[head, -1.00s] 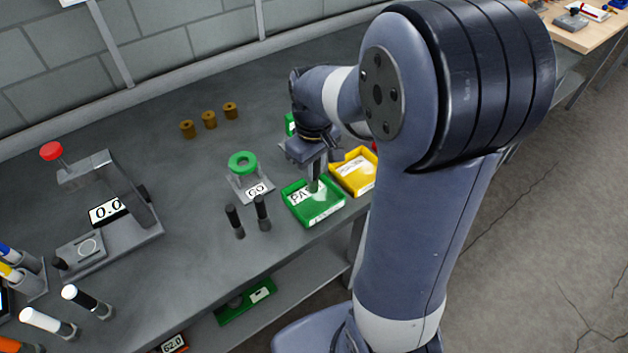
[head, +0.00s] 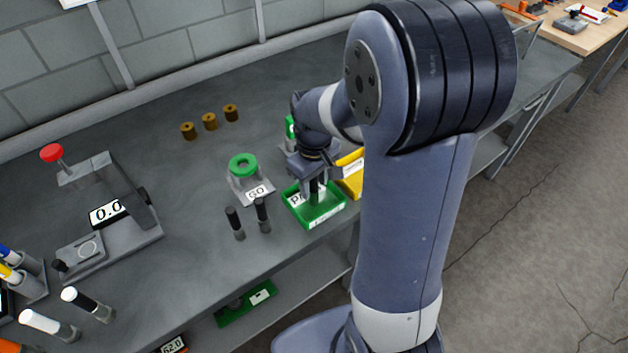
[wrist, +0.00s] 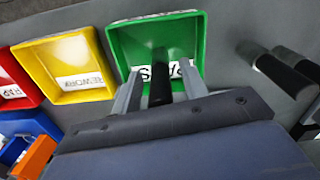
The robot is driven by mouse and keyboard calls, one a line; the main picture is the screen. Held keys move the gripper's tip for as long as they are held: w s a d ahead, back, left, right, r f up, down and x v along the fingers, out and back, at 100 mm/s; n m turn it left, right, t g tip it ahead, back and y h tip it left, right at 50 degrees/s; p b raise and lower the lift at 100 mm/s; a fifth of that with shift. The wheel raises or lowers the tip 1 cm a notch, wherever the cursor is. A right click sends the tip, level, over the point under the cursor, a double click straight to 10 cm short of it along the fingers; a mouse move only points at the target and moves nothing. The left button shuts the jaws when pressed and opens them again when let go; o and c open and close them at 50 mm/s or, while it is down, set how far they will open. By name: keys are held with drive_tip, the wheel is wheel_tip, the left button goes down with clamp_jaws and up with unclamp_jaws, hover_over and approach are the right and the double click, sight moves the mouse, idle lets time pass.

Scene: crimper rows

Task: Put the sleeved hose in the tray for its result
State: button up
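The green tray (head: 334,211) sits near the bench's front edge, its label partly covered, and shows in the wrist view (wrist: 198,45). My gripper (head: 315,196) points down into it. In the wrist view my gripper's fingers (wrist: 161,78) stand apart, with a gap on each side of a dark hose (wrist: 160,92) between them. The hose is over or in the green tray; I cannot tell whether it rests on the floor. Its sleeve is not clear to see. The yellow tray (wrist: 92,73), marked REWORK, and a red tray (wrist: 20,76) stand beside it.
Two dark hose pieces (head: 235,222) stand left of the green tray. A green ring gauge (head: 243,165) marked GO stands behind them. A press with a red knob (head: 52,153) and a 0.0 display is at left. Several brown sleeves (head: 209,121) stand at the back.

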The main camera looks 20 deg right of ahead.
wheel_tip(320, 180, up, 12)
drive_tip(key=shift+r, duration=0.15)
idle(0.5)
